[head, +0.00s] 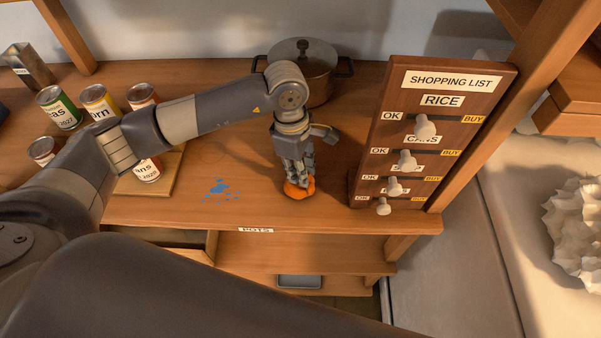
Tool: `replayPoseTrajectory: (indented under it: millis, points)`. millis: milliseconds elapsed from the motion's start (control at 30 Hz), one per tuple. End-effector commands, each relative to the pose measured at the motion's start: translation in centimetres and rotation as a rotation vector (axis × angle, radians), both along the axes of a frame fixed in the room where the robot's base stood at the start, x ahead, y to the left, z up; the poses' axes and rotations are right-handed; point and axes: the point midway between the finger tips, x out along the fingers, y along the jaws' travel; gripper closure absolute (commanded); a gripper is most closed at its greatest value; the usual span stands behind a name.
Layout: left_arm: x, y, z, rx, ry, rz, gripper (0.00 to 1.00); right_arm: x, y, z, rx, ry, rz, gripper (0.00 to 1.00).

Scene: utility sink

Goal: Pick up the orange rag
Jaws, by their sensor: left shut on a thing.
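The orange rag (299,190) is a small crumpled bundle near the front edge of the wooden counter, left of the shopping list board. My left gripper (298,180) points down and is shut on the rag, with its fingers partly hiding it. The rag is at or just above the counter top; I cannot tell whether it still touches the wood. My right gripper is not in view.
A blue stain (219,190) lies left of the rag. The shopping list board (447,78) with sliders stands right. A lidded pot (318,80) is behind my arm. Several cans (58,107) stand left. Below is an open shelf (300,252).

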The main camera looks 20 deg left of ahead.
Motion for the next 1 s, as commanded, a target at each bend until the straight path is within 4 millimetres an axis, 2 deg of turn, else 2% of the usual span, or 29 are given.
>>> replayPoseTrajectory:
  millis: [200,700,800,1000]
  points:
    - [0.1,0.1,2.6,-0.001,-0.006,-0.002,1.0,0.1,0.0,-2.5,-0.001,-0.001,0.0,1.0]
    - [-10.6,4.9,3.4,0.002,-0.001,-0.001,1.0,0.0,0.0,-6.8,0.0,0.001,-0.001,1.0]
    - [-12.2,5.6,3.6,0.003,0.0,0.0,1.0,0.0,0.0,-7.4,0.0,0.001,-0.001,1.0]
    - [-14.1,6.5,4.1,0.001,0.0,0.0,1.0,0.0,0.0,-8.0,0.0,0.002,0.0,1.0]
